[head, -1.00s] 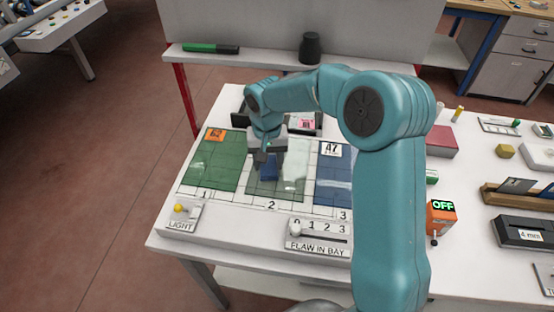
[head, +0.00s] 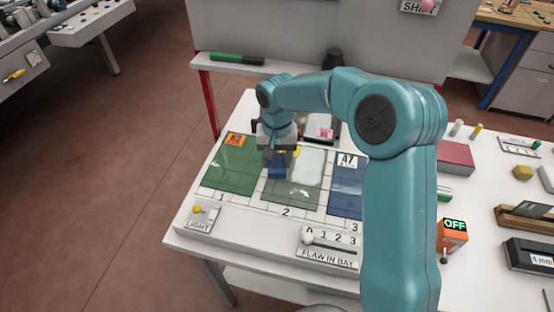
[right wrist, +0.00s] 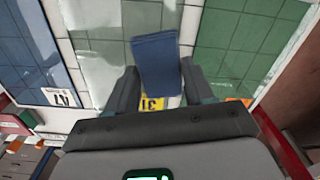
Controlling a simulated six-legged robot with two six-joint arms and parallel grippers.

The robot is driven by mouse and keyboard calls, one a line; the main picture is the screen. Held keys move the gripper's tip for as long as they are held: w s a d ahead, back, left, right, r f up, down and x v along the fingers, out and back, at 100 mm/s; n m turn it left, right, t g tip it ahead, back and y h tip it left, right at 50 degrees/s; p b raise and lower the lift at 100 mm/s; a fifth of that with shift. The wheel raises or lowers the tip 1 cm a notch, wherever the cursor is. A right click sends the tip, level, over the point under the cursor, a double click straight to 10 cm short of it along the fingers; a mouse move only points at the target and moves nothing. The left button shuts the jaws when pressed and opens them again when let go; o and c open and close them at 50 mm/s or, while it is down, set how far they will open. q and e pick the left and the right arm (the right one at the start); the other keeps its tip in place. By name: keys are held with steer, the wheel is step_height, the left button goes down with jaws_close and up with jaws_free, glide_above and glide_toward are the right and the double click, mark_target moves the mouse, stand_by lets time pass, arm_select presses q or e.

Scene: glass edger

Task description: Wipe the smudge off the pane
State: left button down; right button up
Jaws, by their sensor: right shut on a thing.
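The middle pane (head: 290,195) is grey-green and lies flat in bay 2 of the gridded board. A pale whitish smudge (head: 309,165) shows on its right part, and also in the right wrist view (right wrist: 92,45). My right gripper (head: 278,152) is shut on a dark blue cloth (head: 277,168), over the left part of the pane. In the right wrist view the cloth (right wrist: 158,60) sticks out between the fingers, beside the smudge. I cannot tell whether it touches the glass. A yellow label (right wrist: 152,103) shows partly behind the fingers. My left gripper is not in view.
A green pane (head: 232,170) lies in bay 1 and a blue pane (head: 346,190) in bay 3. A light switch box (head: 202,217) and a flaw-in-bay slider (head: 330,250) sit in front. An orange box reading OFF (head: 453,236) stands right. A shelf (head: 290,68) runs behind.

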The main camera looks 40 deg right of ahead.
steer(key=shift+r+p, duration=0.6)
steer(key=shift+r, duration=0.7)
steer(key=shift+r, duration=0.1)
step_height(320, 180, up, 3)
steer(key=shift+f+p, duration=0.1)
steer(key=shift+p, duration=1.05)
